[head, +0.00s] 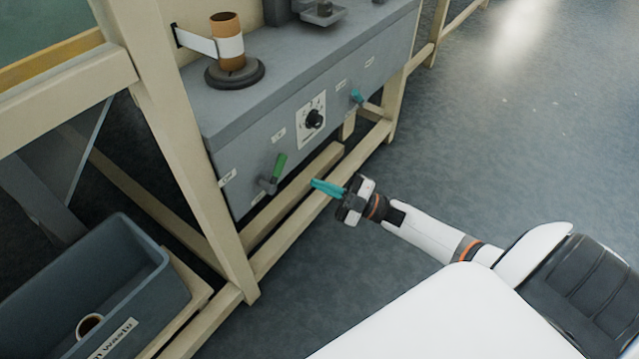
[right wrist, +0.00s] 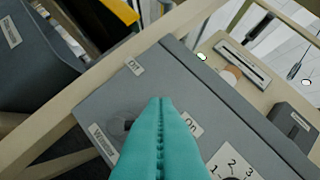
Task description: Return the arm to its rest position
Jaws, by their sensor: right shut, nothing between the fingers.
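My right gripper (head: 328,188) is shut and empty, with teal fingers pressed together. It is in the air in front of the grey machine (head: 240,150), a little right of the green-handled lever (head: 279,167). In the right wrist view the closed teal fingers (right wrist: 160,115) point at the machine's front panel, near labels reading "Off" and "On", and cover part of the lever. My right arm reaches in from the lower right of the head view. My left gripper is not in view.
A brown roll (head: 228,24) with a white strip stands on a dark round base on the machine. The panel has a black knob (head: 314,119) and a teal-handled lever (head: 357,96). A beige wooden frame surrounds it. A grey waste bin (head: 160,262) holds a small roll. Floor at right is clear.

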